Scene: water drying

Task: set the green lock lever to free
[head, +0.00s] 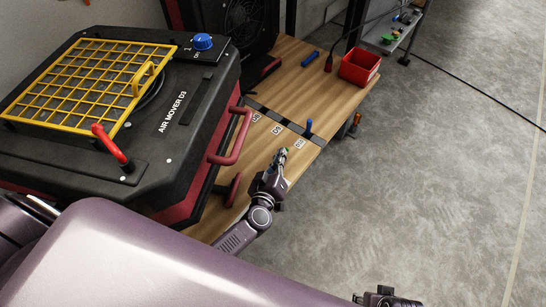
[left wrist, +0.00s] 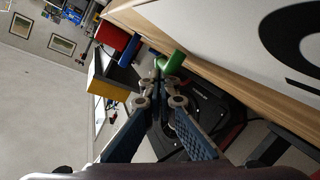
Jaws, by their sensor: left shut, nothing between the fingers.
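The green lock lever (left wrist: 173,62) shows in the left wrist view as a short green cylinder just beyond my fingertips. In the head view a small bit of green (head: 284,151) shows at the end of my left gripper (head: 280,160), over the wooden bench edge. My left gripper (left wrist: 160,76) is shut and empty, its tips close to the lever; I cannot tell whether they touch it. The lever's base and lock position are hidden. Part of my right gripper (head: 386,298) shows at the bottom edge of the head view; its fingers are unclear.
A black air mover (head: 185,108) with a yellow grille (head: 92,72) and red handles stands at left. A dark strip with a blue lever (head: 309,127) and white labels crosses the wooden bench (head: 300,85). A red bin (head: 360,67) stands at the back. The floor at right is mostly clear.

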